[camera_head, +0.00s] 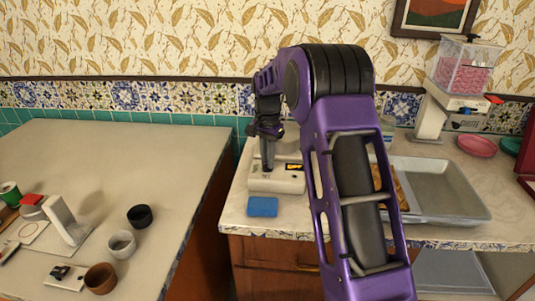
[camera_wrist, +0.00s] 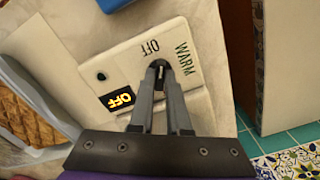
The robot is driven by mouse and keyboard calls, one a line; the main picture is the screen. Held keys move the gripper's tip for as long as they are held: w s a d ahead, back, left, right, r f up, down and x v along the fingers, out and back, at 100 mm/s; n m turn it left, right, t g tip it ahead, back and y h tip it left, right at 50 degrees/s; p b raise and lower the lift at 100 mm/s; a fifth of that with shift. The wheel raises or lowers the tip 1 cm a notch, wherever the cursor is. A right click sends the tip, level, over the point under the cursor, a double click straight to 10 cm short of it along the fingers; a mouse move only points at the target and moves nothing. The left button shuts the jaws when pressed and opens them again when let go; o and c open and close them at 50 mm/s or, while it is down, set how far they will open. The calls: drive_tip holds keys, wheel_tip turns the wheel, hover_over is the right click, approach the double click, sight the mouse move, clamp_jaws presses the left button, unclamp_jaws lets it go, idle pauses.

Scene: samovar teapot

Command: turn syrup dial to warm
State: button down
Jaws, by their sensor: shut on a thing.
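The syrup warmer is a cream box (camera_head: 285,187) on the right counter, also seen from above in the wrist view (camera_wrist: 118,62). Its face has the words OFF and WARM printed beside the dial, and a small dark display (camera_wrist: 119,98) shows OFF in yellow. The dark syrup dial (camera_wrist: 158,63) is mostly hidden by my fingertips. My gripper (camera_wrist: 161,70) points down and is shut on the dial, between the two labels and the display. In the head view my gripper (camera_head: 267,165) reaches down onto the box from behind my arm. The dial's pointing direction is hard to tell.
A blue sponge (camera_head: 263,207) lies in front of the box. Right of it, partly behind my arm, is a metal tray (camera_head: 440,190) with a waffle-like brown item (camera_wrist: 30,115). A dispenser (camera_head: 465,70) stands farther right. Several cups stand on the left counter (camera_head: 120,160), across a gap.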

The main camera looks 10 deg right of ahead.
drive_tip(key=m+p, duration=0.3)
drive_tip(key=m, duration=0.3)
drive_tip(key=shift+r, duration=0.2)
drive_tip(key=m+p, duration=0.2)
drive_tip(key=m, duration=0.4)
drive_tip(key=shift+f+p, duration=0.1)
drive_tip(key=shift+p, duration=0.2)
drive_tip(key=c, duration=0.9)
unclamp_jaws()
wheel_tip(320, 180, up, 17)
drive_tip(key=shift+r, duration=0.15)
